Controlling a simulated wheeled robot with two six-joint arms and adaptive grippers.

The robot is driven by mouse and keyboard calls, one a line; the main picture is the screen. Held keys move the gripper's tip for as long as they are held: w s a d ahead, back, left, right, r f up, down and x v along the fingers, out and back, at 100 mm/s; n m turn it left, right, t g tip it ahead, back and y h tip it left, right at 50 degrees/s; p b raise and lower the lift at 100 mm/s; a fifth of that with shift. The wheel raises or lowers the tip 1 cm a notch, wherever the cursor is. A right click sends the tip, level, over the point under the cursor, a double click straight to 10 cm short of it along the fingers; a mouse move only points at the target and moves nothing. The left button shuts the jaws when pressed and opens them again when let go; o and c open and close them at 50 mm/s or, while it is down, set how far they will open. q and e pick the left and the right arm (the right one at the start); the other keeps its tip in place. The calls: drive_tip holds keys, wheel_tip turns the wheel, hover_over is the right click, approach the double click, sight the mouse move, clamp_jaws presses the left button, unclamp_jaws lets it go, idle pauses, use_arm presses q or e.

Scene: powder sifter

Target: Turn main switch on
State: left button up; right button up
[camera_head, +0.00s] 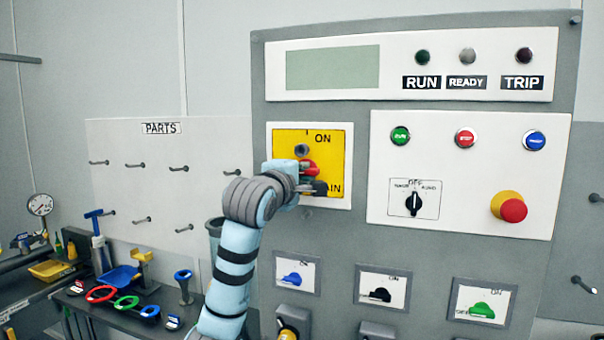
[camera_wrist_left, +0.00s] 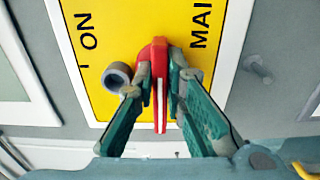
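The main switch is a yellow plate (camera_head: 290,137) marked ON and MAIN, with a red handle (camera_head: 311,168), on the left of the grey panel. My left gripper (camera_head: 312,186) is at the plate and partly covers the handle. In the left wrist view the red handle (camera_wrist_left: 159,85) stands between the two green fingers (camera_wrist_left: 160,88), which press close on both of its sides. A grey round post (camera_wrist_left: 117,75) sits on the yellow plate (camera_wrist_left: 100,45) beside the handle, on the ON side. My right gripper is not in view.
A white plate (camera_head: 470,210) with push buttons, a black selector and a red emergency knob (camera_head: 513,209) lies to the right. Three small switches (camera_head: 382,293) sit below. A tool bench (camera_head: 75,290) and pegboard (camera_head: 110,215) stand at the left.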

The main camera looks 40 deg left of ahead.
use_arm(q)
drive_tip(key=shift+f+m, duration=0.15)
drive_tip(key=shift+m, duration=0.15)
clamp_jaws()
drive_tip(key=m, duration=0.2)
drive_tip(key=shift+m, duration=0.3)
drive_tip(key=m, duration=0.9)
drive_tip(key=shift+m, duration=0.4)
drive_tip(key=m, duration=0.4)
drive_tip(key=shift+m, duration=0.4)
drive_tip(key=shift+o, duration=1.8)
unclamp_jaws()
drive_tip(key=shift+o, duration=0.3)
drive_tip(key=shift+s, duration=0.1)
